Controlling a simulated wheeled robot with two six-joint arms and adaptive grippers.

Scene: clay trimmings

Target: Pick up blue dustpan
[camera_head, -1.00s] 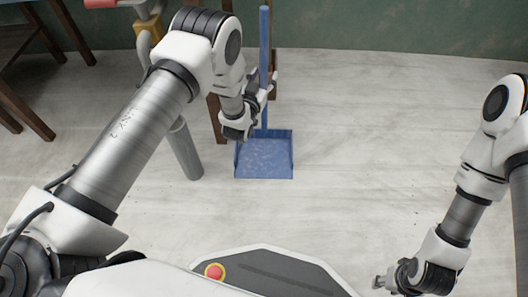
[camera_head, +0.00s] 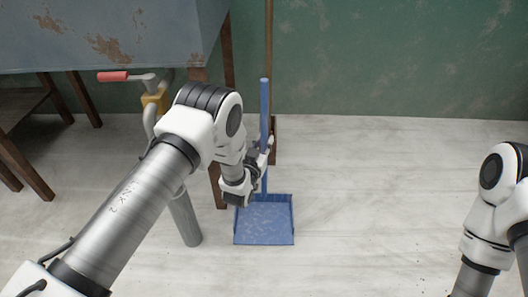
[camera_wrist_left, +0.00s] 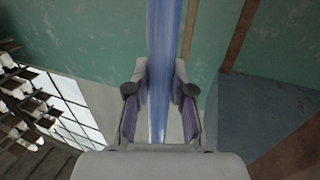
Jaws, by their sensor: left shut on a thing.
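The blue dustpan (camera_head: 264,232) stands on or just above the pale floor, its long handle (camera_head: 264,105) upright; I cannot tell whether its pan touches the floor. My left gripper (camera_head: 266,150) is shut on the handle, above the pan. In the left wrist view the blue handle (camera_wrist_left: 161,60) runs between the two fingers of my left gripper (camera_wrist_left: 160,98). My right arm shows at the right edge, but its gripper is out of view.
A worn blue-grey table (camera_head: 110,35) with brown legs stands at the back left. Beside my left arm is a grey tube (camera_head: 184,218) with a red-gripped crank (camera_head: 113,76). A thin brown pole (camera_head: 269,50) stands behind the handle. Floor to the right is clear.

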